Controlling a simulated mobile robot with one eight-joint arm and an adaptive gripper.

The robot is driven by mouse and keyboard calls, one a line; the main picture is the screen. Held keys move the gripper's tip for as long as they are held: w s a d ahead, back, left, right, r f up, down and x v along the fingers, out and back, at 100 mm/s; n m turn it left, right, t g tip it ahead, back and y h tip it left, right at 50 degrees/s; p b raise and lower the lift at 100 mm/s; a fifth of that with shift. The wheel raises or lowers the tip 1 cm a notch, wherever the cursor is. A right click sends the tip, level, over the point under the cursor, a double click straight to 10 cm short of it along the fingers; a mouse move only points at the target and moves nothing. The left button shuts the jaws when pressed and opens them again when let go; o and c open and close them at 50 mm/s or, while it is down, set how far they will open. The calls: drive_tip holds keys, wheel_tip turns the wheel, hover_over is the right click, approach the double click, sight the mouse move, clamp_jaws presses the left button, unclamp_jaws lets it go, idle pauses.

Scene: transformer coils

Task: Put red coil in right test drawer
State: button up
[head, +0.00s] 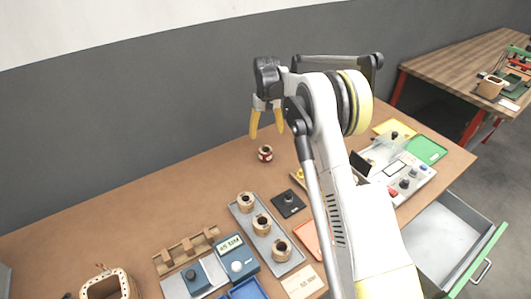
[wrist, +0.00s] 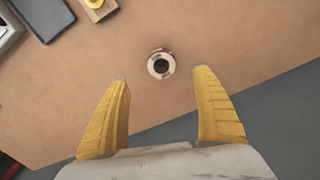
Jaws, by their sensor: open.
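The red coil (head: 265,153) stands alone on the brown table, a small ring with a red band. In the wrist view it shows from above as a pale ring with a dark centre (wrist: 160,65). My gripper (head: 267,133) is open and empty above the table, its yellow fingers pointing down. In the wrist view the fingers (wrist: 160,75) are spread apart, with the coil between and beyond their tips, not touching. An open drawer (head: 450,245) with a green front and grey inside sticks out at the right of the table.
A grey tray (head: 285,265) holds several wooden coils. A black square fixture (head: 288,203), a blue meter (head: 237,262) and a test panel (head: 400,180) stand nearby. My arm hides part of the table. The table around the red coil is clear.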

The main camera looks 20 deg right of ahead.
sight(266, 154)
wheel_tip(266, 154, down, 11)
drive_tip(key=b, duration=0.4)
drive_tip(key=shift+a+r, duration=0.1)
drive_tip(key=shift+r, duration=0.15)
drive_tip(key=shift+c, duration=0.2)
drive_tip(key=c, duration=1.4)
drive_tip(key=shift+r, duration=0.1)
